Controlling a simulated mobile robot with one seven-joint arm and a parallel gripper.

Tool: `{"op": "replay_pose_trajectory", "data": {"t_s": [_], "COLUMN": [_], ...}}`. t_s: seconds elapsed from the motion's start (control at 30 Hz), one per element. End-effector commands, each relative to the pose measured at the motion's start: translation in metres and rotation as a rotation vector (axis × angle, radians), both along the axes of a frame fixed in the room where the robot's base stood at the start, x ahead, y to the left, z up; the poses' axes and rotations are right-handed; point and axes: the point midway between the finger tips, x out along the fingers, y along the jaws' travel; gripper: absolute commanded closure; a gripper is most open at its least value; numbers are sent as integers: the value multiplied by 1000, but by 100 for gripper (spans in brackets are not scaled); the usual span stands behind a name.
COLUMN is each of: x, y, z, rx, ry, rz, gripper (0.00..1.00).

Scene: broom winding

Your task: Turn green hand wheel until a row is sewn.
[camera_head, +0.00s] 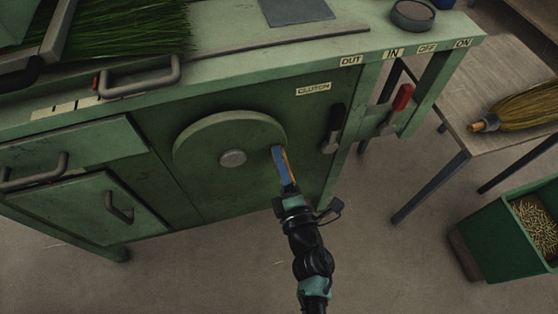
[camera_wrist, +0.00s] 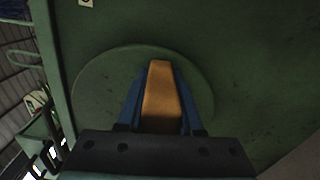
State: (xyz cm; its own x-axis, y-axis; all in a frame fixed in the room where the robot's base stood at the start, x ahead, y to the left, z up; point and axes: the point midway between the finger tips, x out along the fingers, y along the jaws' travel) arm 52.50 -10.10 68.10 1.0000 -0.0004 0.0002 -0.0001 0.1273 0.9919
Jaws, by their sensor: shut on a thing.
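The green hand wheel (camera_head: 228,140) is a round disc with a grey hub on the front of the green machine. My gripper (camera_head: 280,160) reaches up from below to the wheel's right edge. Its blue fingers are shut on the wheel's orange-brown handle, which shows between them in the wrist view (camera_wrist: 161,95). The wheel (camera_wrist: 100,90) shows behind the fingers in the wrist view. Green bristles (camera_head: 125,25) lie on the machine's top at the upper left. The sewn row cannot be made out.
A black lever (camera_head: 334,128) by the CLUTCH label and a red-handled lever (camera_head: 398,104) are right of the wheel. A table (camera_head: 505,75) with a broom (camera_head: 520,108) stands at the right, above a green bin (camera_head: 492,238). The floor below the wheel is clear.

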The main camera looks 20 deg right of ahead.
Motion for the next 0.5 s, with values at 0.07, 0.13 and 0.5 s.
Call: {"op": "replay_pose_trajectory", "data": {"t_s": [0.07, 0.13, 0.5], "x": [-1, -1, -1], "y": [0, 0, 0], "z": [0, 0, 0], "rx": [-7, -11, -13], "ry": [3, 3, 3], "rz": [-1, -1, 0], "gripper": [100, 100, 60]}}
